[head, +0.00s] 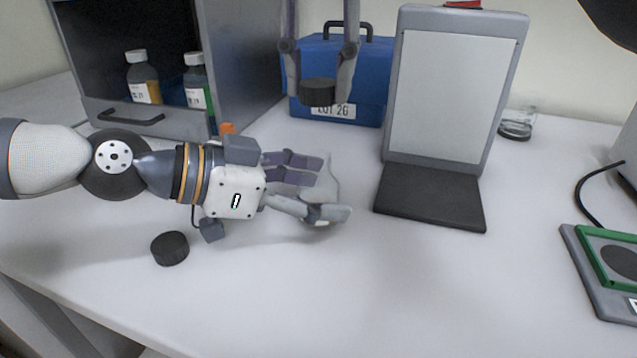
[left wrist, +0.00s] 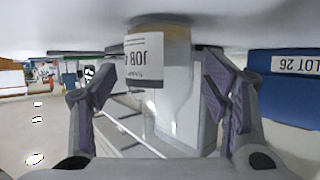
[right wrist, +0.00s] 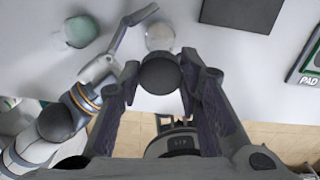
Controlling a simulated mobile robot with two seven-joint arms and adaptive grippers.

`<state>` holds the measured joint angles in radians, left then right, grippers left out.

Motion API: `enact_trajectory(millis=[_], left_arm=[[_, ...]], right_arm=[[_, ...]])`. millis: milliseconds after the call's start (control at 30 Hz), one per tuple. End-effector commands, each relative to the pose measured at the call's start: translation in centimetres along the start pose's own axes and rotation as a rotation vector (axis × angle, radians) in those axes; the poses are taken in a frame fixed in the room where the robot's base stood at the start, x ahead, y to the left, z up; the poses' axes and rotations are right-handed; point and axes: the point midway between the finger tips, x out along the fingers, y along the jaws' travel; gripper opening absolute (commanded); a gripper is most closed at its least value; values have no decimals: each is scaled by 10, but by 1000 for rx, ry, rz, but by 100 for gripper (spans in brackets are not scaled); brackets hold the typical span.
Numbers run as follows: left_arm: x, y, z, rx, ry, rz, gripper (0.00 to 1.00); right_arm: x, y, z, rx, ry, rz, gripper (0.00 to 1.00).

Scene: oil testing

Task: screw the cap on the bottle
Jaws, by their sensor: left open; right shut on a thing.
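A clear, pale bottle (head: 331,178) stands on the table between the fingers of my left gripper (head: 322,188), which is open around it. In the left wrist view the bottle (left wrist: 175,105) appears upside down between the fingers, with a white JOB label. My right gripper (head: 319,88) is shut on a black cap (head: 318,92), above and behind the bottle in the head view. The cap (right wrist: 160,74) also shows between the fingers in the right wrist view, apart from the bottle. The bottle is partly hidden by the left fingers in the head view.
Another black cap (head: 170,248) lies on the table near my left arm. A cabinet (head: 240,60) holds capped bottles. A blue LOT 26 box (head: 370,85), a tablet stand (head: 430,195) and a green-framed pad (head: 610,262) stand around. The front table is clear.

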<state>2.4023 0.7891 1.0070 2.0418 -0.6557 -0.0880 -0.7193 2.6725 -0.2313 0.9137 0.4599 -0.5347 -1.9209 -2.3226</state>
Motion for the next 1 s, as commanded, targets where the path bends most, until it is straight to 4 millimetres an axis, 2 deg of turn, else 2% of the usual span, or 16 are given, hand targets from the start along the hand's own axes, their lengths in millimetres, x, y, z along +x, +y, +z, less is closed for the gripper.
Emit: enact_trajectory(millis=[100, 367, 600, 667, 700, 800, 1000], left_arm=[[6, 0, 0, 0, 1, 0, 69], [7, 0, 0, 0, 1, 0, 69], [6, 0, 0, 0, 1, 0, 17], [6, 0, 0, 0, 1, 0, 4], [6, 0, 0, 0, 1, 0, 0], [6, 0, 0, 0, 1, 0, 0], [6, 0, 0, 0, 1, 0, 0]], right_arm=[[0, 0, 0, 0, 0, 0, 22], [0, 0, 0, 0, 0, 0, 22], [0, 0, 0, 0, 0, 0, 22], [0, 0, 0, 0, 0, 0, 22], [0, 0, 0, 0, 0, 0, 22], [3, 0, 1, 0, -1, 0, 22], [31, -1, 0, -1, 4, 7, 22]])
